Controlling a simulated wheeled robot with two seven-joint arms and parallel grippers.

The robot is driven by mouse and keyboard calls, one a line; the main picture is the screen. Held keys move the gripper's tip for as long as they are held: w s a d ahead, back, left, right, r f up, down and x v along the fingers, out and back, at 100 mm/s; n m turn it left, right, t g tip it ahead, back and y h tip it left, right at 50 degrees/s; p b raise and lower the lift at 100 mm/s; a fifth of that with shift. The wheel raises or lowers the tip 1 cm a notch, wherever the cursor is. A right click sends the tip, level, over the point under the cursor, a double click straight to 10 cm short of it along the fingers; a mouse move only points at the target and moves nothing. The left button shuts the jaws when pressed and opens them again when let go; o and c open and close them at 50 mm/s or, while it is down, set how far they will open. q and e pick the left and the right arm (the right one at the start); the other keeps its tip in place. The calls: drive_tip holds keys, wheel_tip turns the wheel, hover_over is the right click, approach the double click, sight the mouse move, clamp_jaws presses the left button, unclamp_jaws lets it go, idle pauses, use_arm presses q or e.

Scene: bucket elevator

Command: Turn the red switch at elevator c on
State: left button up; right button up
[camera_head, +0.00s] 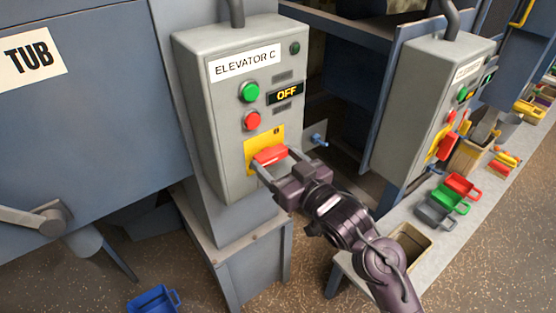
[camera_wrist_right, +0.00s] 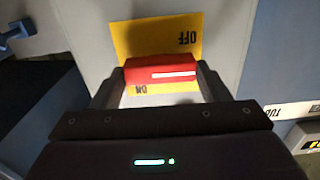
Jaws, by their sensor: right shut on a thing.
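The elevator C control box (camera_head: 228,130) is grey and stands left of centre in the head view, labelled ELEVATOR C. Its display (camera_head: 286,93) reads OFF. The red switch (camera_head: 270,155) sits on a yellow plate (camera_head: 252,140) low on the box. In the right wrist view the red switch (camera_wrist_right: 160,73) lies across the yellow plate (camera_wrist_right: 150,38), between the words OFF and ON. My right gripper (camera_head: 270,162) is shut on the red switch, one finger at each end, also seen in the wrist view (camera_wrist_right: 160,85). My left gripper is not in view.
A green button (camera_head: 249,92) and a red button (camera_head: 251,121) sit above the switch. A second control box (camera_head: 415,110) stands to the right. A bench (camera_head: 380,285) with coloured tubs runs along the right.

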drive_tip(key=shift+r+m+p, duration=0.1)
drive_tip(key=shift+m+p, duration=0.2)
drive_tip(key=shift+p, duration=0.2)
drive_tip(key=m+p, duration=1.1)
drive_tip(key=shift+r+p, duration=0.1)
drive_tip(key=shift+p, duration=0.3)
drive_tip(key=m+p, duration=0.2)
drive_tip(key=m, duration=0.1)
drive_tip(key=shift+m+p, duration=0.3)
drive_tip(key=shift+p, duration=0.1)
drive_tip(key=shift+d+f+m+p, duration=0.1)
drive_tip(key=shift+f+m+p, duration=0.15)
drive_tip(key=shift+m+p, duration=0.85)
drive_tip(key=shift+m, duration=0.3)
drive_tip(key=o, duration=1)
drive_tip(key=shift+f, duration=0.1)
